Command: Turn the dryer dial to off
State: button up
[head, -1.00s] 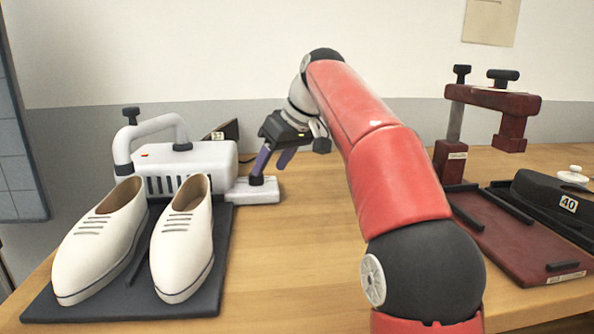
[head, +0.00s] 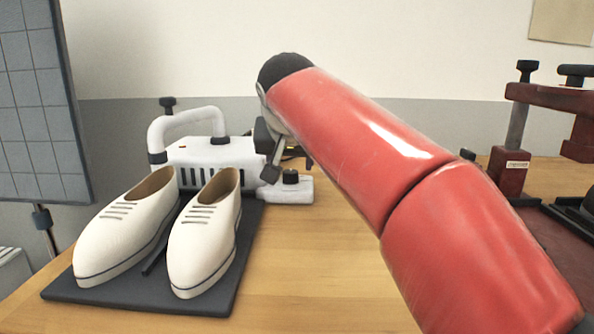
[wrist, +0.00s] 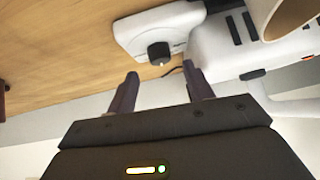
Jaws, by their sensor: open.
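The dryer (head: 205,157) is a white box with slots and a handle, behind the shoes on the table. Its dial (head: 290,176) is a black knob on a low white side block (head: 300,192); in the wrist view the dial (wrist: 159,53) has a small light mark on its edge. My gripper (head: 268,172) is beside the dryer, partly hidden by my red arm in the head view. In the wrist view my gripper (wrist: 165,88) is open and empty, with its fingertips apart from the dial and the dial just beyond the gap.
A pair of white shoes (head: 120,235) stands on a dark mat (head: 215,285) in front of the dryer. A dark red press (head: 515,170) stands at the right. Bare wooden table (head: 300,270) lies between. A gridded panel (head: 35,110) stands at the left.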

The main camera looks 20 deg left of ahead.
aim_at(292, 171)
jog(key=shift+x, duration=2.1)
jog(key=c, duration=1)
jog(key=shift+d+n+y, duration=0.15)
jog(key=shift+n+y, duration=0.15)
jog(key=shift+n, duration=0.1)
jog(key=shift+w+d+r+n+g+y+p, duration=0.1)
jog(key=shift+n+g+y+p, duration=0.1)
jog(key=shift+n+y+p, duration=0.25)
jog(key=shift+w+d+n+g+y+p, duration=0.15)
jog(key=shift+n+g+y, duration=0.1)
jog(key=shift+n, duration=0.4)
jog(key=n+g+y+p, duration=0.1)
jog(key=n+y, duration=0.1)
jog(key=n, duration=0.1)
jog(key=shift+g, duration=0.35)
jog(key=n+g, duration=0.1)
jog(key=n, duration=0.1)
jog(key=n+g+y, duration=0.1)
jog(key=n, duration=0.1)
jog(key=n+g+y, duration=0.1)
jog(key=n+g, duration=0.1)
jog(key=shift+w+p, duration=0.3)
jog(key=shift+p, duration=0.1)
jog(key=shift+n, duration=0.4)
